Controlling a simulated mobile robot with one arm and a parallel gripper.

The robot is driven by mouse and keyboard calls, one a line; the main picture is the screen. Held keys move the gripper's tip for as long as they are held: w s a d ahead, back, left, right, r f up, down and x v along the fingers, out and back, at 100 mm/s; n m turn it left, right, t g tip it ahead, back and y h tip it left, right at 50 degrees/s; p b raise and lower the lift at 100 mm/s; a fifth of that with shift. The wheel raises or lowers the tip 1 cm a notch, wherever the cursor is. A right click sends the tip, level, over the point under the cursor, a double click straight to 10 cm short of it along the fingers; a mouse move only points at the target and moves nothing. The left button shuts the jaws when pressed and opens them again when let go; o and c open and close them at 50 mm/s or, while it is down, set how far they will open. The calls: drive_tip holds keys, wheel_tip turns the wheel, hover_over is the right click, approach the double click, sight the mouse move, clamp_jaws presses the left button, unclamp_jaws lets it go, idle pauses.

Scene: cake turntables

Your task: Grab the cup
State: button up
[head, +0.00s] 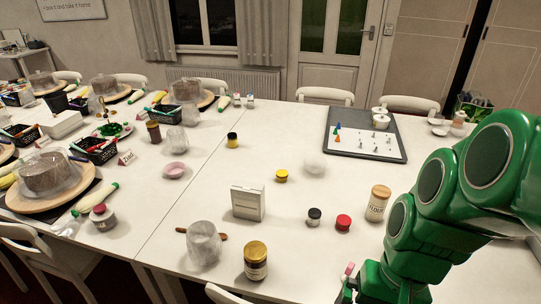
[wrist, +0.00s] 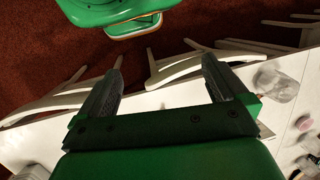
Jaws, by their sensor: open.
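Which vessel the task means by the cup is not certain. A clear glass cup (head: 205,243) stands near the front of the right table in the head view, left of a gold-lidded jar. A clear glass vessel (wrist: 275,82) also shows at the right of the wrist view, near the table edge; it may be the same one. Another clear glass (head: 178,139) stands farther back, near a small pink bowl (head: 175,170). My gripper (wrist: 163,62) is open in the wrist view, with nothing between its fingers, and apart from the glass.
A white box (head: 248,203), a gold-lidded jar (head: 256,262), small jars and a flour canister (head: 378,203) stand on the right table. A dark tray (head: 365,136) lies at the back. Chairs (wrist: 190,62) line the table edge beyond my fingers. Cakes and baskets crowd the left table.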

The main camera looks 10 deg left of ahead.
drive_tip(key=w+a+f+m+g+y, duration=0.1)
drive_tip(key=w+a+m+y, duration=0.15)
drive_tip(key=w+a, duration=0.4)
drive_tip(key=w+a+f+m+y, duration=0.2)
drive_tip(key=w+a+y, duration=0.1)
drive_tip(key=a, duration=0.6)
drive_tip(key=w+a+f+m+g+y, duration=0.1)
drive_tip(key=w+a+m+y, duration=0.2)
drive_tip(key=a, duration=0.5)
drive_tip(key=m+t+y, duration=0.3)
drive_tip(key=m, duration=0.6)
approach(191, 235)
drive_tip(key=shift+x, duration=3.05)
drive_tip(key=shift+f, duration=0.15)
drive_tip(key=c, duration=1.2)
drive_tip(key=shift+c, duration=0.2)
